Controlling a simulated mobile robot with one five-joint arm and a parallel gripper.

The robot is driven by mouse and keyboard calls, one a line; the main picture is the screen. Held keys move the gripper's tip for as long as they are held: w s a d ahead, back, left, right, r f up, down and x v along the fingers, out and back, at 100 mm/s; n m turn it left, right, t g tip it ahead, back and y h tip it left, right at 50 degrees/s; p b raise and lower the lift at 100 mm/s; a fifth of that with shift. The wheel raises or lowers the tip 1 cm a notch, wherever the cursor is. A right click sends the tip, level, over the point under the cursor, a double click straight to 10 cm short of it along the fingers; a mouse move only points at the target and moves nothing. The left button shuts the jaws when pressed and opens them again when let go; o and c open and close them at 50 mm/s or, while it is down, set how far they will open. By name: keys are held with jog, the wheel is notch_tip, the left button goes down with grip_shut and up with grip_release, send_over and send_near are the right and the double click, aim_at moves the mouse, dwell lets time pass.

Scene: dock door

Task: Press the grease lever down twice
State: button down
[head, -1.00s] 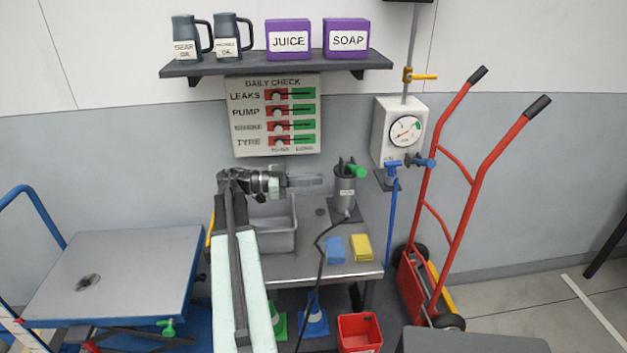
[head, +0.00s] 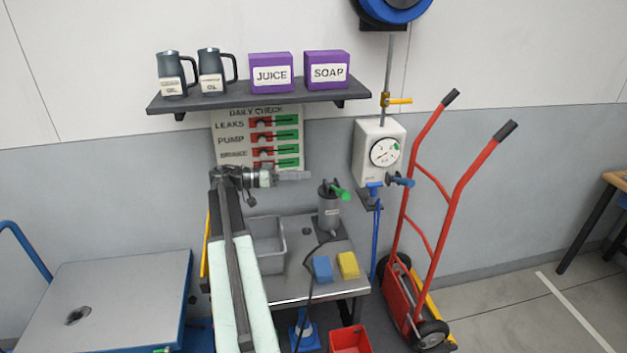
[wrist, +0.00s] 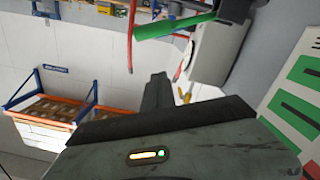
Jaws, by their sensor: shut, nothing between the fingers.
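The grease pump (head: 328,214) is a grey cylinder standing on the metal bench. Its lever has a green grip (head: 342,194) that points right and slightly down from the pump's top. In the wrist view the green grip (wrist: 173,25) shows at the top, beyond the fingers. My gripper (head: 298,175) is shut and empty, left of the pump and a little above the lever, apart from it. In the wrist view my gripper (wrist: 157,88) shows its dark fingers together.
A grey bin (head: 267,245), a blue block (head: 322,269) and a yellow block (head: 348,265) are on the bench. A gauge box (head: 380,152) is on the wall behind, right of the pump. A red hand truck (head: 455,215) stands farther right. A shelf (head: 260,99) hangs above.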

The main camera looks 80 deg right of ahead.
aim_at(338, 191)
jog(key=s+d+f+b, duration=0.2)
jog(key=s+f+b, duration=0.2)
jog(key=s, duration=0.5)
